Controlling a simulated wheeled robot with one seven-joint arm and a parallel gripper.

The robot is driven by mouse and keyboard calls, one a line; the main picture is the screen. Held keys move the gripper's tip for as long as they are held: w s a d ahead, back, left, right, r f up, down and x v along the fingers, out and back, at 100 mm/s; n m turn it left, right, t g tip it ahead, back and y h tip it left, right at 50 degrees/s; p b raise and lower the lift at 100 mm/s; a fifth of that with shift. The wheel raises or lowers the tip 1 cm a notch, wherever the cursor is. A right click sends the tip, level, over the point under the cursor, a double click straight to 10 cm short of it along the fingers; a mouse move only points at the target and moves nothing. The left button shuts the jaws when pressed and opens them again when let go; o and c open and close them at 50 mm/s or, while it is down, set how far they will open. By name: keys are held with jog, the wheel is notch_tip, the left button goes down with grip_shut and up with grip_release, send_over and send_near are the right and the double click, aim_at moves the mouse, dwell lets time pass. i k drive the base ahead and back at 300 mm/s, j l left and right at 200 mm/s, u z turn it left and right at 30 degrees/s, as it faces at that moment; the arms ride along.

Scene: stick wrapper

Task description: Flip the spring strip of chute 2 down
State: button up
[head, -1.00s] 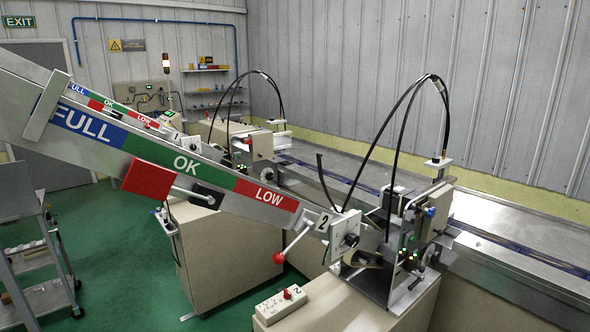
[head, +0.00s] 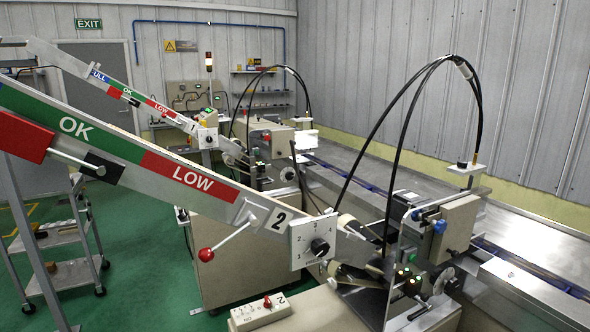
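A thin dark strip (head: 297,172), which looks like the spring strip, stands up and leans left behind the chute's lower end. Its foot is partly hidden by the white dial plate (head: 300,258). A lever with a red ball (head: 206,254) sticks out below the chute. My gripper is not in view.
A machine head with black hoses (head: 455,225) stands right of the chute end. A switch box marked 2 (head: 260,314) lies on the cabinet in front. A second chute (head: 135,92) and machine stand behind. A trolley (head: 60,243) is at left. Green floor (head: 140,275) shows between.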

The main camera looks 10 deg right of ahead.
aim_at(295, 156)
jog(key=i+l+u, duration=0.15)
jog(key=u, duration=0.3)
jog(key=l+u, duration=0.45)
jog(key=i+l+u, duration=0.1)
jog(key=l+u, duration=0.35)
jog(key=j, duration=0.1)
